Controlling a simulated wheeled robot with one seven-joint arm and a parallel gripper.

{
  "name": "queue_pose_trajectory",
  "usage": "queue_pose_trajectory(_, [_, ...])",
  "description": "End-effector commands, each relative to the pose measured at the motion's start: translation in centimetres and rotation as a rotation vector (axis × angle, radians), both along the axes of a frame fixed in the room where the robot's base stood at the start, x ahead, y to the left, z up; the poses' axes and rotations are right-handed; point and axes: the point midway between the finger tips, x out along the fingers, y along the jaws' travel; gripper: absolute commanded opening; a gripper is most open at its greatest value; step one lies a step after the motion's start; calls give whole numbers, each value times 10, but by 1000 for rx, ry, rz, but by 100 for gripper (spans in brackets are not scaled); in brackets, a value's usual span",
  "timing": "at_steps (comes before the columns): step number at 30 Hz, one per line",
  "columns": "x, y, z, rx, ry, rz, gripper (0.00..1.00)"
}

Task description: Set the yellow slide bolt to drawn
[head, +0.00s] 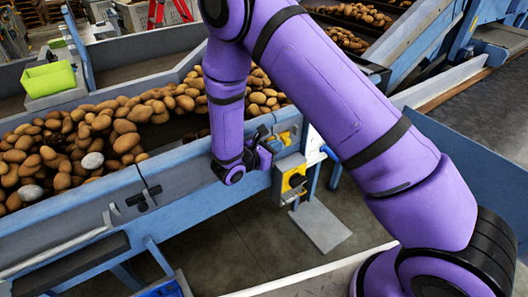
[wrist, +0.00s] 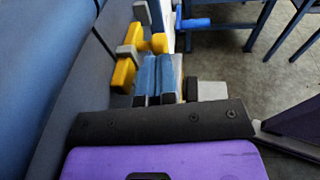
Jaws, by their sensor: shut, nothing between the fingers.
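The yellow slide bolt (wrist: 125,72) is mounted on the blue-grey side wall, with grey brackets around it, in the wrist view. Its yellow knob (wrist: 159,43) sticks out to the side. In the head view a small part of the bolt (head: 285,138) shows just right of my gripper (head: 265,152). In the wrist view my gripper (wrist: 157,72) is shut and empty, its fingers close beside the bolt and just below the knob. I cannot tell whether they touch it. The fingers hide part of what lies behind them.
A box with a yellow face (head: 293,178) hangs on the frame below the bolt. Potatoes (head: 110,135) fill the conveyor behind the side wall. A black handle (head: 142,198) sits farther left on the wall. The floor (head: 235,240) in front is clear.

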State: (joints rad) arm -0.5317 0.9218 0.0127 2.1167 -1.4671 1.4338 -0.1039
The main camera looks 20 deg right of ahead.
Motion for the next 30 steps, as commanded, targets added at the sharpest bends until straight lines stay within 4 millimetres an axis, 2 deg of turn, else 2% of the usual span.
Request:
queue_pose_trajectory(6, [6, -14, -2, 0, 0, -1, 0])
queue_pose_trajectory(19, [8, -18, -3, 0, 0, 0, 0])
queue_pose_trajectory(27, [21, -55, -3, -1, -2, -1, 0])
queue_pose_trajectory(30, [22, -60, -3, 0, -1, 1, 0])
